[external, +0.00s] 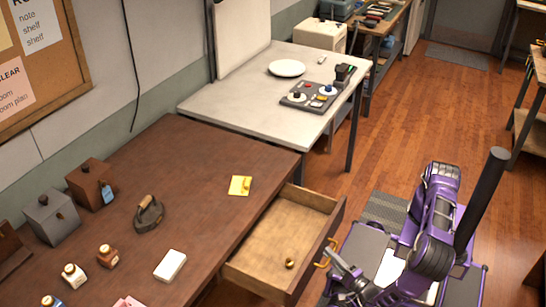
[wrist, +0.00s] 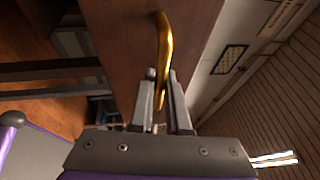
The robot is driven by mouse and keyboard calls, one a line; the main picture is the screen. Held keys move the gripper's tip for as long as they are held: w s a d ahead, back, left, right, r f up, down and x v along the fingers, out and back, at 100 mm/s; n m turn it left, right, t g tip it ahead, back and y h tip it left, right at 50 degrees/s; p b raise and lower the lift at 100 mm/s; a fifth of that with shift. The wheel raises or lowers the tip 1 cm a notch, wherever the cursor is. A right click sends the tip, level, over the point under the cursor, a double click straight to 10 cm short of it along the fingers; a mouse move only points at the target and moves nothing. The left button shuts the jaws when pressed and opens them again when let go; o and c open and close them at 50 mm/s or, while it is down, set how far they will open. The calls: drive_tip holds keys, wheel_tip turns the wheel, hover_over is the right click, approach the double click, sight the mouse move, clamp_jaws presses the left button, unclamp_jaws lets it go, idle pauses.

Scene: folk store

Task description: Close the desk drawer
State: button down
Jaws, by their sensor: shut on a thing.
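The desk drawer (external: 285,232) is pulled out from the right side of the brown desk (external: 200,175). Its inside is bare wood with a small round brass-coloured thing (external: 290,263) in it. A brass handle (external: 324,254) is on its dark front panel (external: 334,232). My gripper (external: 334,250) is at the handle, reaching from the right. In the wrist view, my gripper (wrist: 166,92) has its two fingers on either side of the curved brass handle (wrist: 163,45), shut on its lower part. The drawer front (wrist: 120,40) fills the upper middle there.
On the desk are an iron (external: 149,213), a yellow note (external: 240,185), a white block (external: 170,265), boxes and several small bottles. A light table (external: 240,105) with a plate (external: 287,68) stands behind. Wooden floor (external: 400,130) is open at the right.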

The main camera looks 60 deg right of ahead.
sight(299, 266)
idle(0.7)
drive_tip(key=w+b, duration=0.2)
drive_tip(key=w, duration=2.1)
drive_tip(key=shift+w, duration=0.7)
drive_tip(key=shift+r, duration=0.1)
drive_tip(key=c, duration=1.2)
unclamp_jaws()
drive_tip(key=shift+w, duration=0.1)
drive_tip(key=shift+o, duration=0.2)
drive_tip(key=v, duration=1.7)
drive_tip(key=shift+s+a, duration=0.1)
drive_tip(key=shift+s, duration=0.3)
